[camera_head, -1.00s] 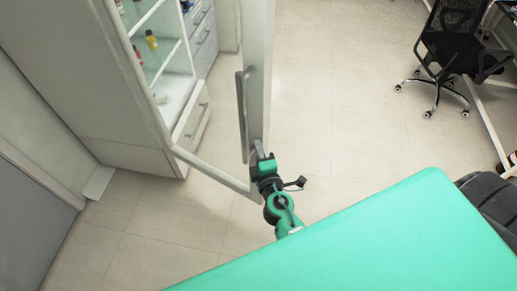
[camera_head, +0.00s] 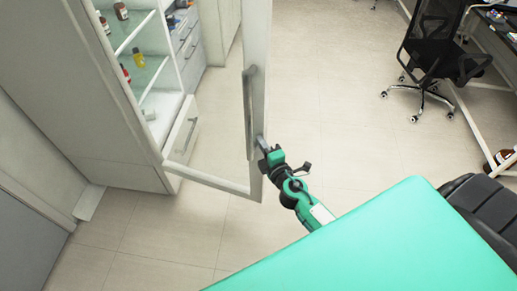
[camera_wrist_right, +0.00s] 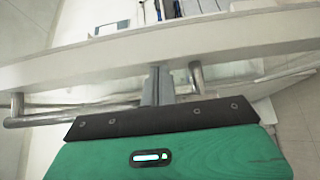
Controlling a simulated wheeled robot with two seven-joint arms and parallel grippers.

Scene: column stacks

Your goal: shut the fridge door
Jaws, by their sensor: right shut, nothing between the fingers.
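The fridge door (camera_head: 256,95) is a light-framed glass door with a long vertical metal handle (camera_head: 249,112). It stands wide open from the white fridge cabinet (camera_head: 120,135). My right gripper (camera_head: 262,143) is shut and empty, its fingertips at the door's outer frame edge beside the handle's lower part. In the right wrist view the closed fingers (camera_wrist_right: 158,86) reach the door frame (camera_wrist_right: 100,58), with the handle (camera_wrist_right: 40,120) passing behind them; exact contact is hard to tell. My left gripper is not in view.
Bottles (camera_head: 139,58) stand on the cabinet's glass shelves. A black office chair (camera_head: 432,50) and a desk (camera_head: 480,85) are at the right. The tiled floor (camera_head: 330,120) between is clear.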

